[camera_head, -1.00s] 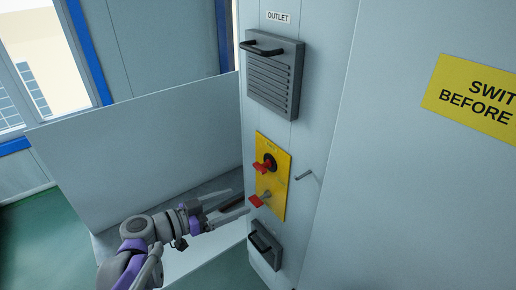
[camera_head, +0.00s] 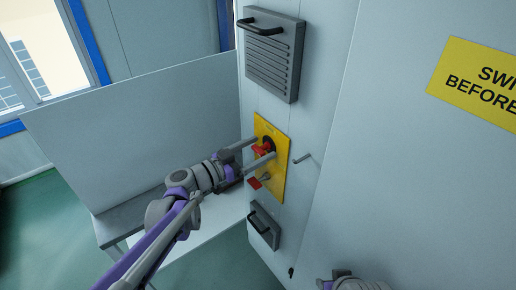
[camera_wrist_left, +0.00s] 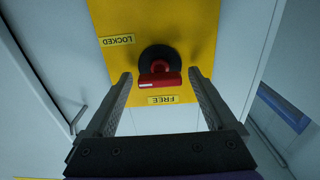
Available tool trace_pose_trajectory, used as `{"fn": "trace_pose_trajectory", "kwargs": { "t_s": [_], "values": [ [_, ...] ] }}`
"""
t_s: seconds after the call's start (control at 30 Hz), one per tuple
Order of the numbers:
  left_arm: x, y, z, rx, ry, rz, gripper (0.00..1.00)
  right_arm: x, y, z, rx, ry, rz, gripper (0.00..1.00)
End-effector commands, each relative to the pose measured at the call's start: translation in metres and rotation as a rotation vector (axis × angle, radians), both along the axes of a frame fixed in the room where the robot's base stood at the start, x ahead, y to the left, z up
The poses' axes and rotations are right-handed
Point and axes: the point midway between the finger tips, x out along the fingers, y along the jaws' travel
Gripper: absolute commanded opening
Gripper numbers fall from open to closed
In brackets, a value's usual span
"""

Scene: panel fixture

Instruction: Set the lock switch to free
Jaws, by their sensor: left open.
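The lock switch (camera_head: 262,150) is a red handle on a round black base, on the upper part of a yellow plate (camera_head: 280,182). In the left wrist view the lock switch (camera_wrist_left: 160,79) is between and just beyond the fingertips, with labels LOCKED (camera_wrist_left: 117,40) and FREE (camera_wrist_left: 168,99) upside down. The handle overlaps the side of the base nearest FREE; its exact setting is hard to tell. My left gripper (camera_head: 262,151) is open, one finger either side of the handle, with no clear contact. My right gripper is not clearly in view.
A second red handle (camera_head: 254,183) sits lower on the plate, just below my left gripper. A metal lever (camera_head: 303,159) sticks out right of the plate. A vented grey cover (camera_head: 273,57) is above, and a small grey cover (camera_head: 263,226) with a handle is below.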

Motion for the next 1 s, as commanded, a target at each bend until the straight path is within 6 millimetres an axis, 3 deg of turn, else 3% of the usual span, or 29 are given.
{"fn": "trace_pose_trajectory", "kwargs": {
  "t_s": [0.3, 0.77, 1.0],
  "values": [
    [0.0013, -0.0020, -0.0001, 0.000, 0.000, 0.000, 0.88, 0.0000, 0.0000, 0.0001, 0.000, 0.000, 0.000, 0.41],
    [0.0012, -0.0018, -0.0001, 0.001, 0.001, 0.000, 0.05, 0.0000, 0.0000, 0.0001, 0.000, 0.000, 0.000, 0.41],
    [0.0013, -0.0016, 0.0000, -0.010, 0.016, 0.000, 0.04, 0.0001, 0.0000, 0.0005, 0.000, 0.000, 0.000, 0.41]
  ]
}}
